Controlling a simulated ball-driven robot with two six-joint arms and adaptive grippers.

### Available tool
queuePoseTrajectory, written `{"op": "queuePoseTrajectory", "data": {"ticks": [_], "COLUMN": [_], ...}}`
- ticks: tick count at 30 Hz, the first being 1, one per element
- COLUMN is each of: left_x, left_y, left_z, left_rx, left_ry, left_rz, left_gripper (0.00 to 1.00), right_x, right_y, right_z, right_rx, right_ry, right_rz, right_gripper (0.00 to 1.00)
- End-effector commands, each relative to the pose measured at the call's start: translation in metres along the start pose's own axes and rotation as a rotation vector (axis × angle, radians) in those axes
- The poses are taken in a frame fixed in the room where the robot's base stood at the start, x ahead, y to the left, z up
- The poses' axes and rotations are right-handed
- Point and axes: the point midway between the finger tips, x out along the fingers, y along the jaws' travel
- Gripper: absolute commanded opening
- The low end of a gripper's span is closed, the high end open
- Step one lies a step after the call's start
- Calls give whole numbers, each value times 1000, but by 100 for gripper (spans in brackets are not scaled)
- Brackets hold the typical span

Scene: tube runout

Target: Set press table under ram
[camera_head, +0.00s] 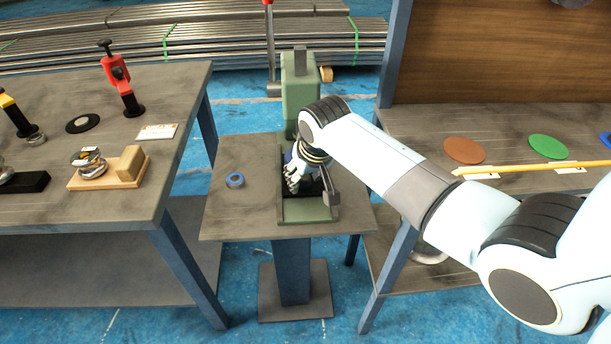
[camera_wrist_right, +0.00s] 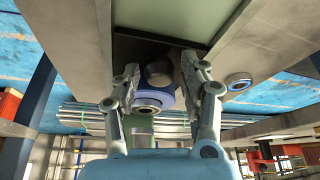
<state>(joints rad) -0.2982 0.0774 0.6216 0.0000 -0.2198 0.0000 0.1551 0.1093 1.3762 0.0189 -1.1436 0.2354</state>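A green press (camera_head: 299,80) stands on the grey top of a small pedestal stand (camera_head: 225,213). My right gripper (camera_head: 296,175) reaches down over the press's base, in front of its column. In the right wrist view my right gripper (camera_wrist_right: 160,66) has its fingers spread. Between them shows a blue round part (camera_wrist_right: 165,97) with a metal ring at its end; I cannot tell whether it is the press table, or whether the fingers touch it. In the head view my gripper and forearm hide most of this area. My left gripper is out of view.
A blue-rimmed ring (camera_head: 235,181) lies on the stand, left of the press. A left bench (camera_head: 85,215) holds red and yellow tools and a wooden block (camera_head: 131,163). A right bench (camera_head: 410,122) holds brown (camera_head: 464,150) and green (camera_head: 548,147) discs and a yellow rod (camera_head: 530,168).

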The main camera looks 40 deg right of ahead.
Motion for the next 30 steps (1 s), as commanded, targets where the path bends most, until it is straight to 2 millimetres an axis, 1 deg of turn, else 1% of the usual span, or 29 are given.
{"op": "queuePoseTrajectory", "data": {"ticks": [1,9,17,25,30], "left_x": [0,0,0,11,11], "left_y": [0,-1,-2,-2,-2], "left_z": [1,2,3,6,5], "left_rx": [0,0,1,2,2], "left_ry": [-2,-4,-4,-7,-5], "left_rz": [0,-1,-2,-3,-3], "left_gripper": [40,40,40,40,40], "right_x": [0,0,0,15,16], "right_y": [0,0,0,12,14], "right_z": [0,0,-1,-34,-39], "right_rx": [0,0,0,-1,-1], "right_ry": [0,0,0,1,2], "right_rz": [0,0,0,2,2], "right_gripper": [35,0,0,0,0]}}
